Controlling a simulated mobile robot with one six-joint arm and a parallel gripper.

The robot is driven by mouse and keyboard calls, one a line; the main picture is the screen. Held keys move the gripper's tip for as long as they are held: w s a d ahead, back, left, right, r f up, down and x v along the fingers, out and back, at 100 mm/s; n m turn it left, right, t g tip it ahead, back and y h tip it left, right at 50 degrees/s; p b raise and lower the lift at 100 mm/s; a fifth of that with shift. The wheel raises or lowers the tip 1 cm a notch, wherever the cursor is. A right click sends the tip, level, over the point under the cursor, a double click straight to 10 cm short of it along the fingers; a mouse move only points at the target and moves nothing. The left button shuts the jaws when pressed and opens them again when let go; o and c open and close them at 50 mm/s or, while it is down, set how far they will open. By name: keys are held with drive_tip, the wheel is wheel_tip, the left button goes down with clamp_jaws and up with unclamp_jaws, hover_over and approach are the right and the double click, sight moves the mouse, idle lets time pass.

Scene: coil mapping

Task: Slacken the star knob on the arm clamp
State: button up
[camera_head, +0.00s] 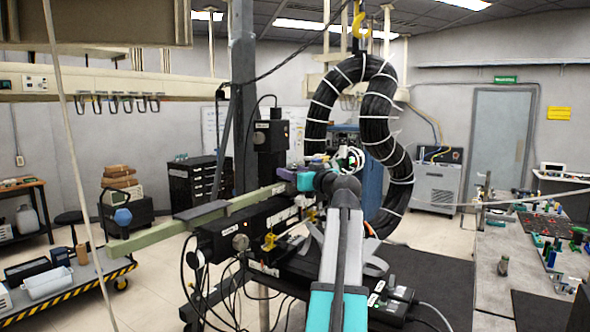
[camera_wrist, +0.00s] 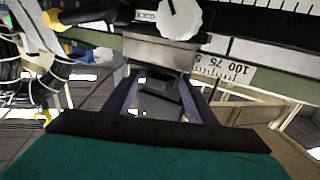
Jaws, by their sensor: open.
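My gripper (camera_head: 285,175) is at the pale green bar (camera_head: 165,232) with the ruler scale, near the middle of the head view. In the wrist view my gripper (camera_wrist: 160,82) shows two purple fingers standing apart. A dark piece (camera_wrist: 160,104) shows between or behind them; I cannot tell whether they touch it. A silver block (camera_wrist: 172,51) sits just beyond the fingertips, and a white knob (camera_wrist: 180,17) is above it. Yellow knobs (camera_head: 269,242) are on the black assembly below the bar. I cannot tell which part is the star knob; my arm hides some of the clamp.
A thick black coiled hose (camera_head: 385,130) hangs behind my gripper. A cluttered bench (camera_head: 490,262) stands right, and a striped cart (camera_head: 70,284) lower left. Cables hang below the black assembly.

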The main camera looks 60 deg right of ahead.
drive_tip(key=c, duration=1)
drive_tip(key=shift+c, duration=0.2)
drive_tip(key=shift+d+f+n+y+b, duration=0.2)
drive_tip(key=shift+n+y+b, duration=0.15)
drive_tip(key=shift+b, duration=0.75)
drive_tip(key=y+b, duration=0.1)
drive_tip(key=b, duration=0.1)
drive_tip(key=n+t+y+b, duration=0.1)
drive_tip(key=b, duration=0.1)
drive_tip(key=shift+d+r+y, duration=0.1)
drive_tip(key=shift+d+y, duration=0.05)
drive_tip(key=shift+y, duration=0.1)
drive_tip(key=n+y+b, duration=0.1)
drive_tip(key=b, duration=0.1)
drive_tip(key=n+y+b, duration=0.1)
drive_tip(key=y+b, duration=0.1)
drive_tip(key=shift+d+n+t+b, duration=0.2)
drive_tip(key=shift+n+t+b, duration=0.05)
drive_tip(key=shift+t+b, duration=0.15)
drive_tip(key=shift+r+n+y+b, duration=0.1)
drive_tip(key=shift+n+y+b, duration=0.25)
drive_tip(key=shift+y, duration=0.15)
drive_tip(key=shift+a, duration=0.1)
drive_tip(key=o, duration=1)
